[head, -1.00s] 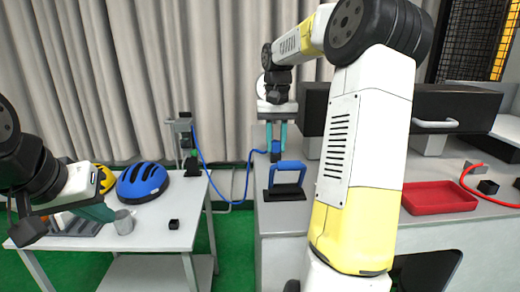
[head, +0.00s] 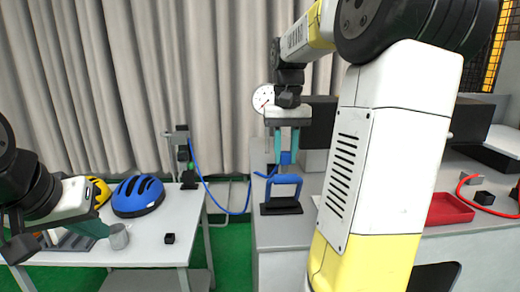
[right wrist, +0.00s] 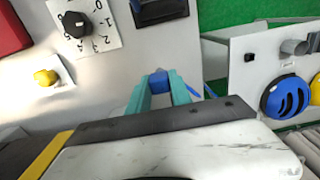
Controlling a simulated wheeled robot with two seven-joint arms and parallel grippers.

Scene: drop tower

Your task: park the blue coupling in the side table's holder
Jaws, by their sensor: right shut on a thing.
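My right gripper (head: 286,148) has teal fingers shut on the blue coupling (head: 286,158), held above the bench near a blue handle on a black base. The coupling also shows between the fingertips in the right wrist view (right wrist: 159,82). A blue hose (head: 223,208) runs from it to a stand on the side table (head: 150,250). A small black block (head: 169,238) sits bare on that table; I cannot tell for sure that it is the holder. It also shows in the right wrist view (right wrist: 249,57). My left gripper (head: 96,228) is beside a grey cylinder (head: 119,237); its opening is unclear.
The blue handle (head: 284,180) stands on the bench below the right gripper. The hose stand (head: 188,160) and a blue helmet (head: 138,197) are on the side table. A gap with green floor separates the tables. A red tray (head: 449,209) lies at right.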

